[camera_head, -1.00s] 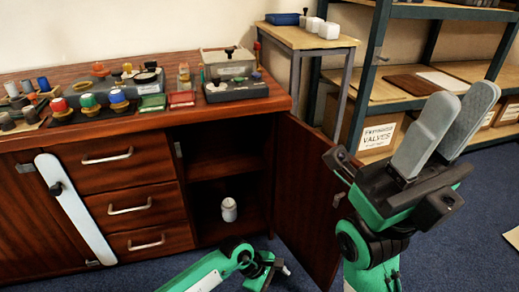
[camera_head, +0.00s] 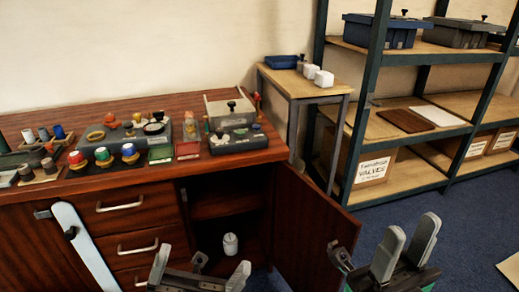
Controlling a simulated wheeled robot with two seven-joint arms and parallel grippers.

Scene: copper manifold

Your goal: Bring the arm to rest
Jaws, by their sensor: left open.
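My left gripper (camera_head: 199,270) is at the bottom of the view, in front of the open cabinet. Its two grey fingers stand wide apart with nothing between them. My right gripper (camera_head: 406,246) is at the lower right, beyond the open cabinet door's right edge. Its grey fingers point up with a gap between them, and it holds nothing. Most of both arms is below the picture.
The cabinet door (camera_head: 310,230) stands open between my grippers. A white can (camera_head: 230,245) sits inside the cabinet. The wooden worktop (camera_head: 225,165) carries several small items. A shelf rack (camera_head: 395,180) and side table (camera_head: 300,85) stand behind.

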